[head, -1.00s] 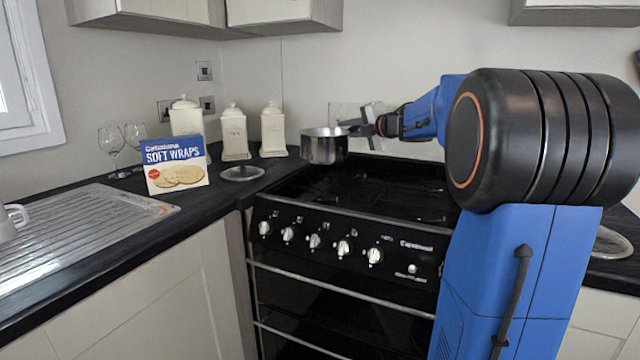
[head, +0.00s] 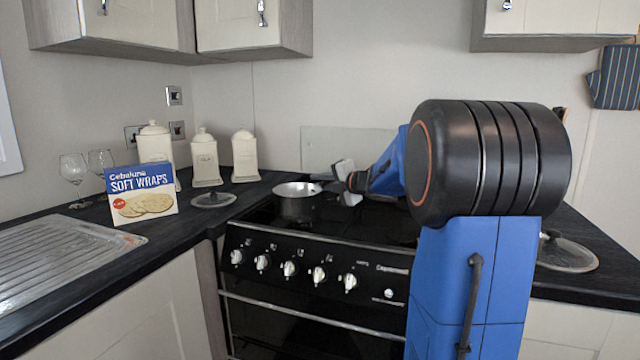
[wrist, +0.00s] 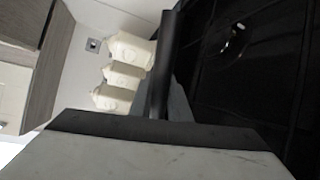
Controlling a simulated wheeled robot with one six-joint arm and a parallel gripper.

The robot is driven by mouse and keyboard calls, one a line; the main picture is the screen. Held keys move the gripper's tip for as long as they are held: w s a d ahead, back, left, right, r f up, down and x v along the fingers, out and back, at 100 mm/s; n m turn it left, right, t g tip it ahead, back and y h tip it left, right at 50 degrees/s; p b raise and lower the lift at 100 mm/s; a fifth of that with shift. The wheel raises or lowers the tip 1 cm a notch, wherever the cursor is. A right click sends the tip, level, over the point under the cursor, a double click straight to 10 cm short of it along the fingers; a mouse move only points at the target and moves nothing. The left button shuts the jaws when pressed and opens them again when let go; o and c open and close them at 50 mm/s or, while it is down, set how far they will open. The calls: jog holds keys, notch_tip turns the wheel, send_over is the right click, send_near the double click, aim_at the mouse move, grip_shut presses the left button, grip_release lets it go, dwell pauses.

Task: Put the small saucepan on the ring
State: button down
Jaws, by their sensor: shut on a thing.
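The small saucepan (head: 297,205) is steel and upright, at the left side of the black hob (head: 380,219) in the head view. It sits low over the hob; I cannot tell whether its base touches. My gripper (head: 342,182) is at the right of the pan, shut on its dark handle (wrist: 164,65), which shows in the wrist view. A grey finger fills the bottom of that view. The ring under the pan is hidden in the head view. One burner (wrist: 236,42) shows bare in the wrist view.
Three cream canisters, one of them (head: 245,157) nearest the hob, stand behind left. Another lid (head: 567,254) is on the right counter. A pale panel (head: 318,140) stands behind the hob.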

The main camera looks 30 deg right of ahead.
jog(key=shift+f, duration=0.15)
jog(key=c, duration=1.7)
grip_release()
jog(key=shift+o, duration=0.2)
jog(key=v, duration=1.2)
jog(key=shift+s, duration=0.15)
